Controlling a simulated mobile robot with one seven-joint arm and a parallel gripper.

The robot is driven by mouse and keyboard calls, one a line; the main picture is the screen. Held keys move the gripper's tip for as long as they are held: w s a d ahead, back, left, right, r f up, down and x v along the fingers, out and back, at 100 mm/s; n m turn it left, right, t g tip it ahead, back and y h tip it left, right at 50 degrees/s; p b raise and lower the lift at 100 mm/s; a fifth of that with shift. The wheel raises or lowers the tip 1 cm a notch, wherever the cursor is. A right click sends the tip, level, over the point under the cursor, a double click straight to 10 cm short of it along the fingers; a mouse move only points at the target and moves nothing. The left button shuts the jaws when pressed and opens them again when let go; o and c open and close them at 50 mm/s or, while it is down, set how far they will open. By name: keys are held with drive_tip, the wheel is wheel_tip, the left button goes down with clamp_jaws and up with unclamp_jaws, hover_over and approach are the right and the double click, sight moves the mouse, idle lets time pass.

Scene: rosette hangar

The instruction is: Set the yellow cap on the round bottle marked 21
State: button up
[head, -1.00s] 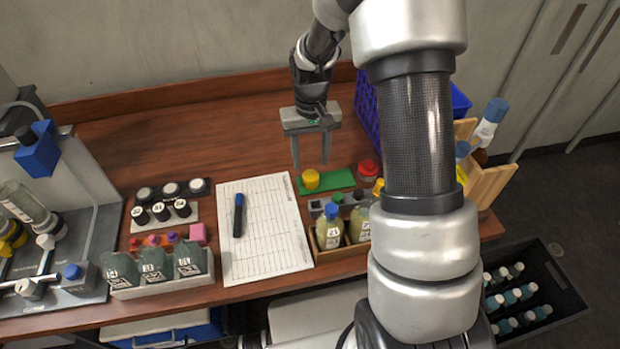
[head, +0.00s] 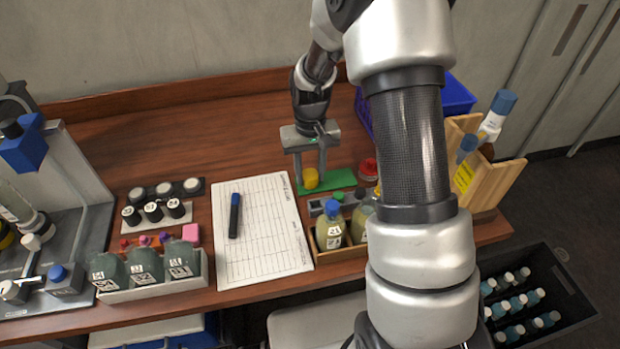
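The yellow cap (head: 311,179) stands on a green mat (head: 341,178) at the back middle of the bench. My gripper (head: 311,183) points down over it, its fingers apart on either side of the cap; I cannot see contact. A yellowish bottle with a blue cap (head: 331,227) stands in a wooden box at the front; its label seems to read 21, but is small. A second yellowish bottle (head: 361,222) beside it is partly hidden by my arm. Several grey-green bottles (head: 146,264) with numbered labels stand in a white tray at the left.
A paper sheet (head: 262,250) with a blue marker (head: 235,215) lies in the middle. A blue crate (head: 458,97) and a wooden rack (head: 496,192) are at the right. The bench's back left is clear.

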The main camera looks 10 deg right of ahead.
drive_tip(key=shift+r, duration=0.1)
drive_tip(key=shift+c, duration=0.5)
drive_tip(key=shift+r+p, duration=0.7)
drive_tip(key=shift+r, duration=0.2)
